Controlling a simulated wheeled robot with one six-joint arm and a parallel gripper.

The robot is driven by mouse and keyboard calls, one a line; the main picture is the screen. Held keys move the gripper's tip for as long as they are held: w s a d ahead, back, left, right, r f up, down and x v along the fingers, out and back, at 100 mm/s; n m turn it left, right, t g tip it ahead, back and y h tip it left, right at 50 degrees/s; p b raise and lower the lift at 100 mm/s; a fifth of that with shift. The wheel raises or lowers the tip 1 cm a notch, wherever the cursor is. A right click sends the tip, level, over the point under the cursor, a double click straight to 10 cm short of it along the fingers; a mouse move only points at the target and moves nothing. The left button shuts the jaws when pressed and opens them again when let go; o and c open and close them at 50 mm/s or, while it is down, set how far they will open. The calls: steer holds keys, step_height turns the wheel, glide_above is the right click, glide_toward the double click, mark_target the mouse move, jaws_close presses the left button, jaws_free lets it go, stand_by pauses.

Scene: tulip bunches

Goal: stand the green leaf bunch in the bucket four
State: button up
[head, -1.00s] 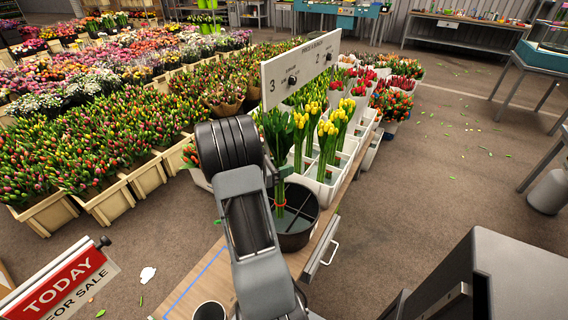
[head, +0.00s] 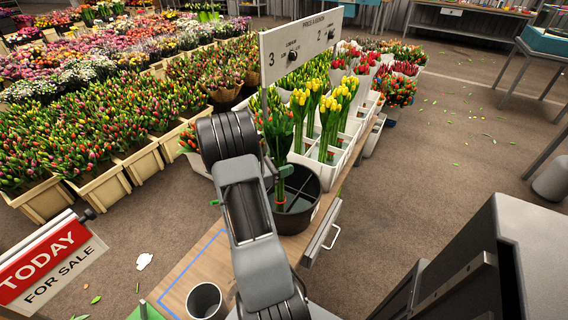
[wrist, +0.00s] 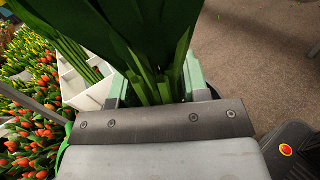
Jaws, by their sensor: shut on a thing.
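My gripper (head: 278,172) is shut on the green leaf bunch (head: 281,188), with its jaws around the stems. In the wrist view, broad dark green leaves (wrist: 130,30) rise above the jaws (wrist: 160,95). The bunch is upright, with an orange tie low on its stems. In the head view its lower end overlaps the left part of a round dark bucket (head: 313,206) with dividers inside. I cannot tell whether the stem ends touch the bucket's floor. No number four is readable on it. My arm hides part of the bucket's left side.
A white divided crate (head: 330,176) with yellow tulips stands just behind the bucket, under a price board (head: 300,50) marked 3 and 2. A metal cup (head: 205,302) stands at the bench's near end. Blue tape marks bare bench (head: 190,277). Flower crates fill the left.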

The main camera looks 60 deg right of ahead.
steer(key=shift+f+b, duration=1.25)
steer(key=shift+f, duration=1.2)
steer(key=shift+f+b, duration=0.35)
steer(key=shift+b, duration=0.05)
steer(key=o, duration=1.6)
steer(key=shift+o, duration=0.2)
steer(key=shift+w+a, duration=0.1)
steer(key=p+v, duration=0.1)
steer(key=v, duration=1.2)
steer(key=shift+a, duration=0.3)
